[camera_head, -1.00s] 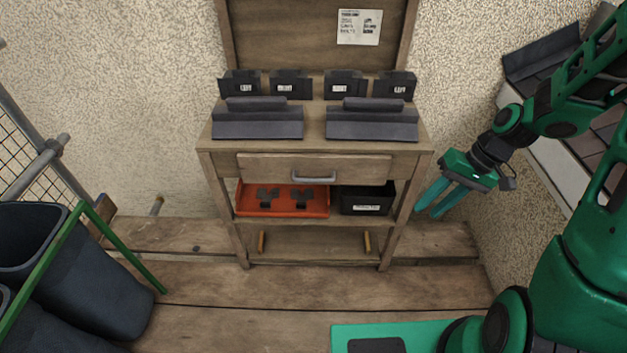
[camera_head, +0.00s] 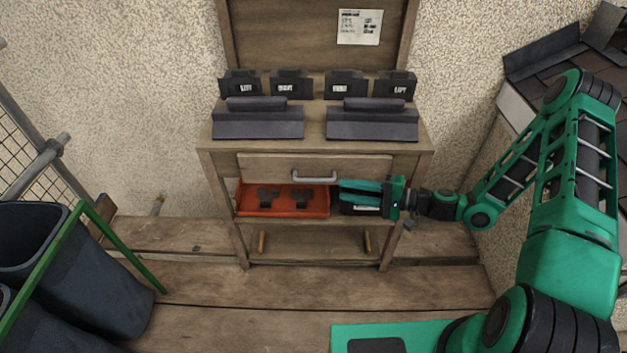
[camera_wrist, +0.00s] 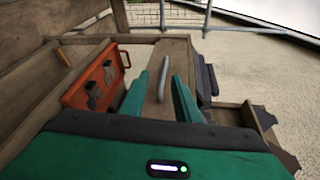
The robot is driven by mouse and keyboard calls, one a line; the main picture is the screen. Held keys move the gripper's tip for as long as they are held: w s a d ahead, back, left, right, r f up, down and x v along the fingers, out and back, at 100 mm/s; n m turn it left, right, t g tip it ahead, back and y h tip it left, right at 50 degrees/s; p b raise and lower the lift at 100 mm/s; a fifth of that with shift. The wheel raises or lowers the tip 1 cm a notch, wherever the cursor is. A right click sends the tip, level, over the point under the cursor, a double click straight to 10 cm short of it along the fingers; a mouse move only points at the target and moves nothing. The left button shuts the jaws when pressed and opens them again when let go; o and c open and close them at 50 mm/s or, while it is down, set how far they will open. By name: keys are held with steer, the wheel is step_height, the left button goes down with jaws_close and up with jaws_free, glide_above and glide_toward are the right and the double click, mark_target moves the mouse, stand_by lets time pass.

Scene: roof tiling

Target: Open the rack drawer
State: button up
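The rack (camera_head: 222,165) is a wooden stand with a closed drawer (camera_head: 265,168) under its top. The drawer has a grey bar handle (camera_head: 314,178). My gripper (camera_head: 342,191) is to the right of the handle and a little below it, in front of the black bin, with its fingers pointing left. The drawer front (camera_wrist: 156,108) shows there too.
An orange tray (camera_head: 283,211) with dark parts and a black bin (camera_head: 362,209), partly hidden by my gripper, stand on the shelf below the drawer. Dark ridge pieces (camera_head: 258,124) and labelled blocks (camera_head: 342,86) lie on top. Dark tubs (camera_head: 75,270) stand at left. The floor in front is clear.

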mark_target(321, 181)
steer(key=shift+m+t, duration=0.6)
steer(key=shift+t, duration=0.1)
steer(key=x, duration=1.1)
steer(key=shift+w+a+r, duration=0.1)
steer(key=shift+w, duration=0.3)
